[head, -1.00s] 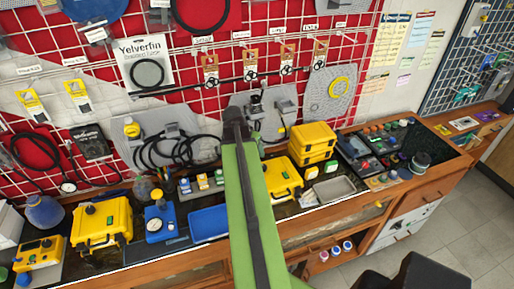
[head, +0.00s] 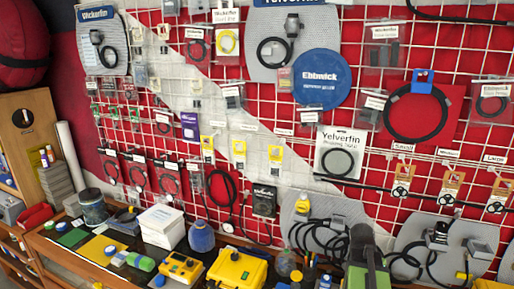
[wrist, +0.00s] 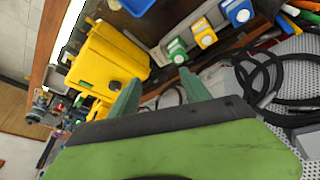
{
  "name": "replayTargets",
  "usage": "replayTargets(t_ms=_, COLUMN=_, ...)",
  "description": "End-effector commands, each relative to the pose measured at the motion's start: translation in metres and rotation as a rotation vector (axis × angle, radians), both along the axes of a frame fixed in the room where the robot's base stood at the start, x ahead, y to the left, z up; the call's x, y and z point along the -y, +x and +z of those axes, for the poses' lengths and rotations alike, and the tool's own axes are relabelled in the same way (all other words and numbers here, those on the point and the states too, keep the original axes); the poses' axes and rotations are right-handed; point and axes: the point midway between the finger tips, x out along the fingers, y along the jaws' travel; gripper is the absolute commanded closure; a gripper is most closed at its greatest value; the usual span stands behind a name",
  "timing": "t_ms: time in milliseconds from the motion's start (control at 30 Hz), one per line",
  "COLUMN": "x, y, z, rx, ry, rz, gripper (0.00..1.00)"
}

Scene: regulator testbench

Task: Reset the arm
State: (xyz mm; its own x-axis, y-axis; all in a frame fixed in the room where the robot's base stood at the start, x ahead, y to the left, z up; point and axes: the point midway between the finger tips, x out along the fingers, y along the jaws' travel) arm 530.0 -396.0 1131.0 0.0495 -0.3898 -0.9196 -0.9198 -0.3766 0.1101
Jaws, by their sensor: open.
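My green arm (head: 366,265) stands at the lower right of the head view; its dark upper end reaches up in front of the wall panel. The gripper's jaws cannot be made out there. In the wrist view my gripper (wrist: 160,90) shows two green fingers, spread apart with nothing between them. A yellow case (wrist: 108,62) lies beyond the left finger. Small boxes with white round fronts (wrist: 203,38) stand in a row beyond the right finger. I cannot tell whether either finger touches anything.
A red and white wire-grid wall (head: 275,110) carries hanging cables and packets. The bench below holds a yellow case (head: 238,270), a white box (head: 162,226), and a blue flask (head: 201,237). In the wrist view a black cable coil (wrist: 272,75) hangs at the right.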

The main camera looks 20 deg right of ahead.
Motion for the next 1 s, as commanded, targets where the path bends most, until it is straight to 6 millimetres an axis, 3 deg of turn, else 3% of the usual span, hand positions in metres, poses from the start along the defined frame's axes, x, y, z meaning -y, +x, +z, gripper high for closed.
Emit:
replayTargets(t_ms=33, x=-0.034, y=0.022, z=-0.029, rx=0.002, ry=0.008, rz=0.061, gripper=0.45)
replayTargets(t_ms=233, x=-0.168, y=0.076, z=-0.083, rx=-0.024, ry=0.073, rz=0.317, gripper=0.45)
replayTargets(t_ms=400, x=-0.289, y=0.087, z=-0.129, rx=-0.087, ry=0.149, rz=0.595, gripper=0.45)
replayTargets(t_ms=533, x=-0.368, y=0.073, z=-0.153, rx=-0.161, ry=0.221, rz=0.830, gripper=0.45)
replayTargets(t_ms=600, x=-0.391, y=0.057, z=-0.154, rx=-0.211, ry=0.276, rz=0.964, gripper=0.45)
replayTargets(t_ms=667, x=-0.396, y=0.047, z=-0.150, rx=-0.244, ry=0.315, rz=1.049, gripper=0.45)
replayTargets(t_ms=800, x=-0.398, y=0.043, z=-0.149, rx=-0.279, ry=0.329, rz=1.144, gripper=0.45)
replayTargets(t_ms=1000, x=-0.398, y=0.043, z=-0.149, rx=-0.280, ry=0.327, rz=1.151, gripper=0.45)
